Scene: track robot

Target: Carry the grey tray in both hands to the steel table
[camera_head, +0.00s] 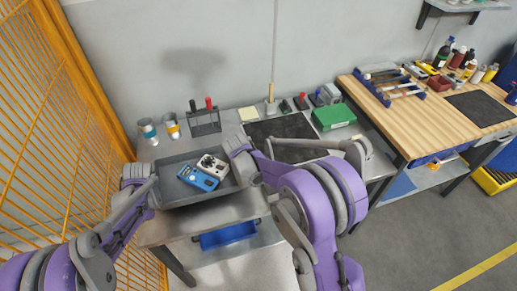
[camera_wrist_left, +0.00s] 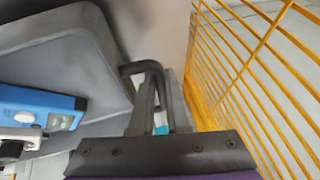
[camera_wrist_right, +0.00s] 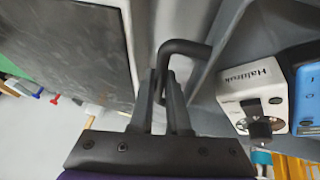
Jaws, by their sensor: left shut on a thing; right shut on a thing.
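The grey tray (camera_head: 168,172) is at the left, over the front part of the grey metal table (camera_head: 208,219). I cannot tell whether it rests on the top. It carries a blue device (camera_head: 197,178) and a white device with a dark knob (camera_head: 212,166). My left gripper (camera_head: 146,182) is at the tray's left end, shut on a dark bar handle (camera_wrist_left: 136,68). My right gripper (camera_head: 243,158) is at the right end, shut on the other handle (camera_wrist_right: 185,46). The tray looks about level.
Behind the tray stand two cans (camera_head: 148,131) and a dark rack (camera_head: 205,123). A dark mat (camera_head: 282,131) and green box (camera_head: 334,116) lie to the right. A yellow mesh fence (camera_head: 60,130) is close on the left. A wooden bench (camera_head: 415,118) stands at right.

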